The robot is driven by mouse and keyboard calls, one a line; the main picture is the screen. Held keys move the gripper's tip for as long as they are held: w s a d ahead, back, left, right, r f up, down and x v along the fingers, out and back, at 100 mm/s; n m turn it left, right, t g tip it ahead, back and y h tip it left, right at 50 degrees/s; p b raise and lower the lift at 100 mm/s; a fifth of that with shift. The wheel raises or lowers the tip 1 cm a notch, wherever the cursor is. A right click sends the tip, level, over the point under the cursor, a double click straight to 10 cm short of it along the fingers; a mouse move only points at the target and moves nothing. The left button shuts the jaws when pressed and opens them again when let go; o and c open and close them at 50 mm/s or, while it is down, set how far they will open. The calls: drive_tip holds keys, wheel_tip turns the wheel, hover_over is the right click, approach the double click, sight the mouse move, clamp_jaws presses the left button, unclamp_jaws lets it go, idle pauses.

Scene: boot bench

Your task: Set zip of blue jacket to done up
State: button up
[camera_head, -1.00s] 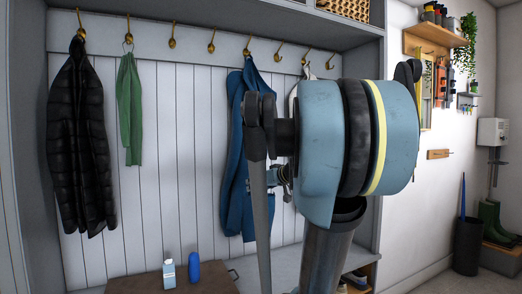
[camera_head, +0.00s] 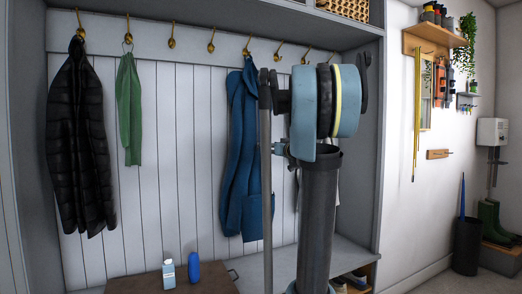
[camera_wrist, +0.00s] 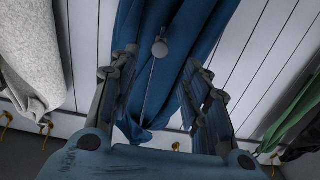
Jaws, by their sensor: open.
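The blue jacket (camera_head: 240,160) hangs from a hook on the back panel in the head view, partly covered by my arm. In the wrist view, which looks upside down with hooks at the bottom, the blue jacket (camera_wrist: 187,25) fills the middle. My gripper (camera_wrist: 160,60) is open, one finger on each side of the zip line. The pull appears between the fingertips or just past them; contact cannot be told. The head view hides my fingers behind my arm.
A black puffer jacket (camera_head: 78,140) and a green scarf (camera_head: 128,105) hang to the left. A pale grey cloth (camera_wrist: 28,55) hangs beside the blue jacket. A white bottle (camera_head: 168,274) and a blue bottle (camera_head: 194,268) stand on a brown surface (camera_head: 215,283) below.

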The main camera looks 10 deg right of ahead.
sight(261, 146)
drive_tip(key=x, duration=1.1)
drive_tip(key=shift+w+f, duration=0.1)
drive_tip(key=shift+w, duration=0.15)
drive_tip(key=shift+c, duration=0.3)
clamp_jaws()
